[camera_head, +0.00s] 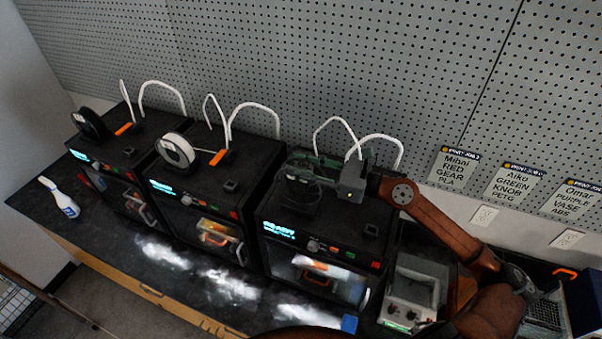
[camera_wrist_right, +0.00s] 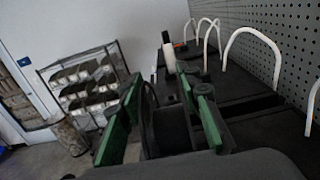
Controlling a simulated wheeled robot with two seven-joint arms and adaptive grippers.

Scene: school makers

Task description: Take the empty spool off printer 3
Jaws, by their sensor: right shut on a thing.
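Three black printers stand in a row in the head view. The rightmost printer (camera_head: 320,235) has a dark, empty-looking spool (camera_head: 300,193) at its top. My right gripper (camera_head: 305,172) reaches in from the right over this printer and is shut on that spool. In the right wrist view, the green finger pads of my right gripper (camera_wrist_right: 168,118) stand on either side of the dark spool (camera_wrist_right: 170,128). I cannot tell whether the spool still touches its holder. My left gripper is not in view.
The middle printer (camera_head: 205,215) carries a white spool (camera_head: 176,150); the left printer (camera_head: 112,165) carries a black one (camera_head: 90,122). White tubes arch behind the printers near the pegboard (camera_head: 330,60). A grey device (camera_head: 415,290) stands right of the rightmost printer. A white bottle (camera_head: 60,198) stands far left.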

